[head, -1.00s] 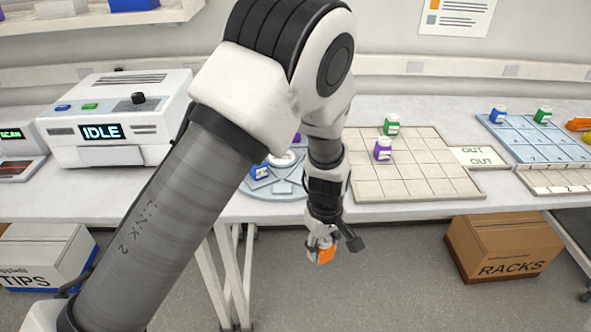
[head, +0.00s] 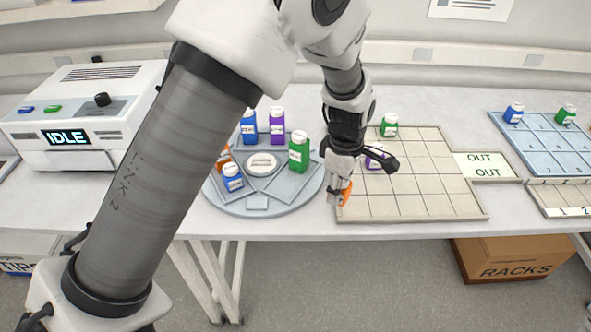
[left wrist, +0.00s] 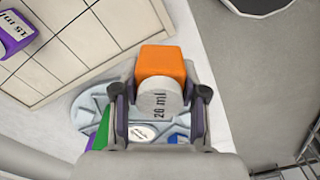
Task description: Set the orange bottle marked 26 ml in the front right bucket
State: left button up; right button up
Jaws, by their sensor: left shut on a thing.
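My left gripper (head: 340,196) is shut on an orange bottle (head: 347,193). In the left wrist view the bottle (left wrist: 160,64) sits between the fingers, and its white cap reads 26 ml. In the head view my gripper holds it near the front left corner of the beige grid mat, just right of the round carousel. The grey-blue carousel (head: 257,203) has several buckets around a white hub. Two blue bottles, a purple bottle (head: 277,125), a green bottle (head: 299,152) and a partly hidden orange bottle (head: 223,158) stand on it. A blue bottle (head: 232,178) stands at its front left. The front right bucket (head: 288,186) looks empty. My right gripper is not in view.
The beige grid mat (head: 430,190) holds a green bottle (head: 389,125) and a purple bottle (head: 374,158), partly behind my gripper. An IDLE machine (head: 80,120) stands at left. A blue rack (head: 545,150) and an OUT label (head: 487,166) are at right.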

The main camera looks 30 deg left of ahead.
pick_arm(q)
jog(key=a, duration=0.3)
jog(key=a+p, duration=0.1)
jog(key=a, duration=0.1)
jog(key=s+a+p, duration=0.1)
jog(key=a, duration=0.2)
jog(key=shift+s+a+r, duration=0.1)
jog(key=shift+a+r, duration=0.1)
jog(key=shift+a, duration=0.1)
jog(key=p, duration=0.2)
send_over(283, 187)
jog(key=shift+w+d+f, duration=0.1)
jog(key=shift+w+f, duration=0.15)
jog(key=shift+f, duration=0.45)
jog(key=shift+s+a+f, duration=0.1)
jog(key=shift+a+f, duration=0.1)
jog(key=shift+f, duration=0.1)
jog(key=shift+s+d+f+p, duration=0.1)
jog(key=shift+s+f+p, duration=0.1)
jog(key=shift+f+p, duration=0.75)
jog(key=shift+w+f+b, duration=0.15)
jog(key=shift+f+b, duration=0.3)
jog(key=shift+f, duration=0.25)
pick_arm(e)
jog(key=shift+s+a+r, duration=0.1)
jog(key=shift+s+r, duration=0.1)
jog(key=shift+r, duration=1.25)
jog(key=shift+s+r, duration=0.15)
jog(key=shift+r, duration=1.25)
